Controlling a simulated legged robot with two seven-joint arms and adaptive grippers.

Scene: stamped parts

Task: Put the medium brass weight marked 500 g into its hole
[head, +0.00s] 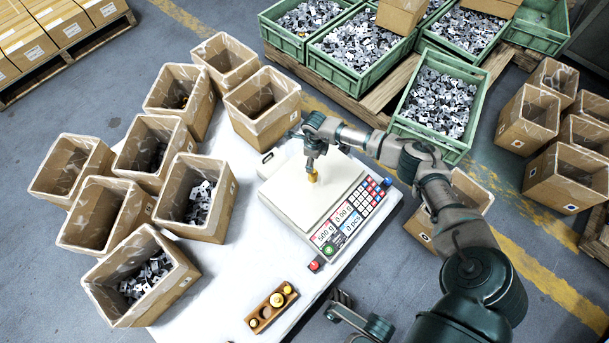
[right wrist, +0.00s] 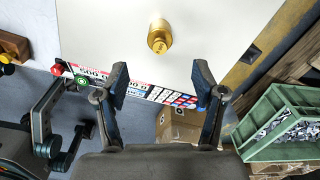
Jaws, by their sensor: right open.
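A brass weight (head: 313,177) stands upright on the white pan of the scale (head: 290,204). It also shows in the right wrist view (right wrist: 159,37); I cannot read its marking. My right gripper (head: 310,163) is just above it in the head view. In the right wrist view the gripper (right wrist: 161,77) is open and empty, its fingertips apart, with the weight beyond them. A wooden block (head: 262,317) lies on the white table below the scale and holds brass weights; its holes are small and hard to tell apart. My left gripper (head: 338,306) is low by the table's front edge, fingers apart, empty.
The scale's keypad and display panel (head: 343,229) face the front; a red button (head: 314,266) sits by its corner. Cardboard boxes (head: 196,208), some with metal parts, line the table's left. Green crates (head: 438,98) of parts stand behind. The table between block and boxes is clear.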

